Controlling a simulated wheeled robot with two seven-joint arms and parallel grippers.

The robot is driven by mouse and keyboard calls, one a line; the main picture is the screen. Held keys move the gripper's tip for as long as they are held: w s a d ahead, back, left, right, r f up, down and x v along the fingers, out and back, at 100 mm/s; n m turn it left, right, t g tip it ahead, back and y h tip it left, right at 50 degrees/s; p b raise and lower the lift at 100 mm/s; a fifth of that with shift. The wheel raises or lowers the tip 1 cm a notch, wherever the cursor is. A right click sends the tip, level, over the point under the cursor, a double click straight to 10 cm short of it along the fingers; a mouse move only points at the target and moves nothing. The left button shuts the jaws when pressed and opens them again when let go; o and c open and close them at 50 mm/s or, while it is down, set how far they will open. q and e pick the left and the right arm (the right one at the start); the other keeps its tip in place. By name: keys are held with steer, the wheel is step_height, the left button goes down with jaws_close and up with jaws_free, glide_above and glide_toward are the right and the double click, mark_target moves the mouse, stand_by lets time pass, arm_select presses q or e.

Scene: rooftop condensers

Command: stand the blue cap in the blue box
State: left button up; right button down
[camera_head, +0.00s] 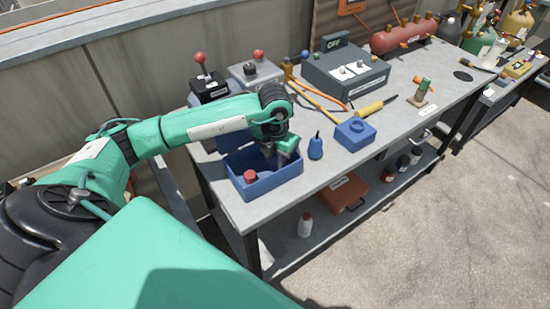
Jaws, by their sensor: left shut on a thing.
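The blue box (264,187) stands open on the near left part of the grey bench. A red cap (250,176) stands inside it at the near left corner. My left gripper (277,157) reaches down into the right part of the box from above. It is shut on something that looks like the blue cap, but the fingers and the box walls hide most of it. I cannot tell whether it touches the box floor. My right gripper is not in view.
A blue pear-shaped bulb (315,147) and a blue block with a round hole (355,133) stand right of the box. A grey switch box (346,74) and lever units (209,86) stand behind. A yellow-handled tool (369,109) lies on the bench (330,172).

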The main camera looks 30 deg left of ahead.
mark_target(275, 162)
arm_select(q)
steer(key=o, duration=0.9)
steer(key=shift+o, duration=0.2)
steer(key=shift+r, duration=0.15)
step_height(275, 162, up, 3)
steer(key=shift+r, duration=0.15)
step_height(275, 162, up, 9)
steer(key=shift+f+b, duration=0.2)
steer(key=shift+b, duration=0.2)
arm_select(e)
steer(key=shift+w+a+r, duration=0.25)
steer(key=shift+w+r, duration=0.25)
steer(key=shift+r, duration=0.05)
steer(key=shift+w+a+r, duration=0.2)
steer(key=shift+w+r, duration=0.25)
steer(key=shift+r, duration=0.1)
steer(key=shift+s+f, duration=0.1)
